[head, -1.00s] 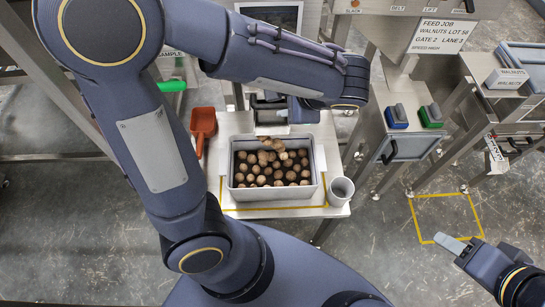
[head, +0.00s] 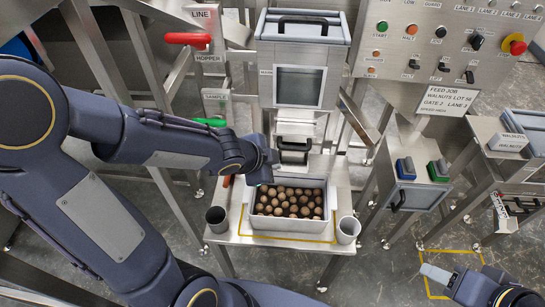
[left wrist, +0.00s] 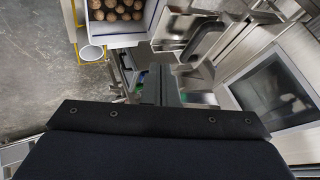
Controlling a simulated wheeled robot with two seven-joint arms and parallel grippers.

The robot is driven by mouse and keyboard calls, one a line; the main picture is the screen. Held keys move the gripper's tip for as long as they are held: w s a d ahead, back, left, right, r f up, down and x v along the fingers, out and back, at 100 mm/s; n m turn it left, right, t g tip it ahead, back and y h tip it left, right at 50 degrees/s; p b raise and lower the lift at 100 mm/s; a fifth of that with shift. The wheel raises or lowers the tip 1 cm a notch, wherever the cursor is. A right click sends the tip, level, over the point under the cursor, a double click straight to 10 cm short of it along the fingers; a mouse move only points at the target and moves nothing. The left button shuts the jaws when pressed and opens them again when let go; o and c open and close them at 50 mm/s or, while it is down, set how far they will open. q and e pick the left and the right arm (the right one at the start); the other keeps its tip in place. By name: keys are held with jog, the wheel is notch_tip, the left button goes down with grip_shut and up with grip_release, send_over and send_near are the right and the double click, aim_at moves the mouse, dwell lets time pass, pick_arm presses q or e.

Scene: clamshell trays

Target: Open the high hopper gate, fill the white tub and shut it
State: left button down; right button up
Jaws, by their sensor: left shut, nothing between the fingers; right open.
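The white tub (head: 289,238) stands on the steel stand under the hopper (head: 300,32), filled with brown walnuts to a little below its rim. It also shows in the left wrist view (left wrist: 122,41). The hopper gate's black handle (head: 294,147) is below the windowed housing; in the left wrist view a dark handle (left wrist: 207,40) is beside my gripper. No walnuts are falling. My left gripper (head: 270,160) is shut and empty, left of the handle and above the tub's back edge. My right gripper (head: 434,273) is open and empty at the lower right, away from the stand.
A red lever (head: 188,39) and a green lever (head: 210,121) are at the left. A control panel (head: 450,45) is upper right. Blue and green switches sit on a box (head: 413,193).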

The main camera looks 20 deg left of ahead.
pick_arm(q)
jog(key=b+x, duration=0.6)
jog(key=x, duration=0.3)
jog(key=shift+w+f+b, duration=0.15)
jog(key=shift+f+b, duration=0.2)
jog(key=shift+b, duration=0.05)
jog(key=w+p, duration=0.1)
jog(key=w+r+p, duration=0.1)
jog(key=shift+w+a+p, duration=0.25)
jog(key=shift+w+p, duration=0.1)
jog(key=shift+w, duration=0.05)
jog(key=shift+w+a+p, duration=0.15)
jog(key=shift+w+p, duration=0.2)
jog(key=shift+w, duration=0.25)
jog(key=shift+w+f, duration=0.1)
jog(key=shift+w, duration=0.05)
